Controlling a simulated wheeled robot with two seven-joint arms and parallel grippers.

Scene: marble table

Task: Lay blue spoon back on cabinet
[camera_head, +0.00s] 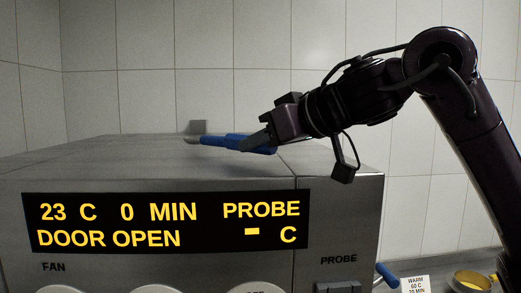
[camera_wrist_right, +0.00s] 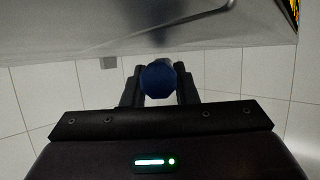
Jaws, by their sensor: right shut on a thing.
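The blue spoon (camera_head: 222,139) is held in my right gripper (camera_head: 262,141) just above the top of the metal cabinet (camera_head: 110,164). Its blue handle lies roughly level and its grey tip points left. I cannot tell whether the spoon touches the top. In the right wrist view, the blue handle end (camera_wrist_right: 158,80) shows between the two dark fingers (camera_wrist_right: 158,88), which are shut on it. The cabinet top (camera_wrist_right: 120,25) fills the upper part of that view. My left gripper is not in view.
The cabinet front has a lit display (camera_head: 165,222) reading "DOOR OPEN". Lower right are a blue-handled item (camera_head: 386,275), a label card (camera_head: 415,285) and a yellow-rimmed bowl (camera_head: 472,281). The left of the cabinet top is clear.

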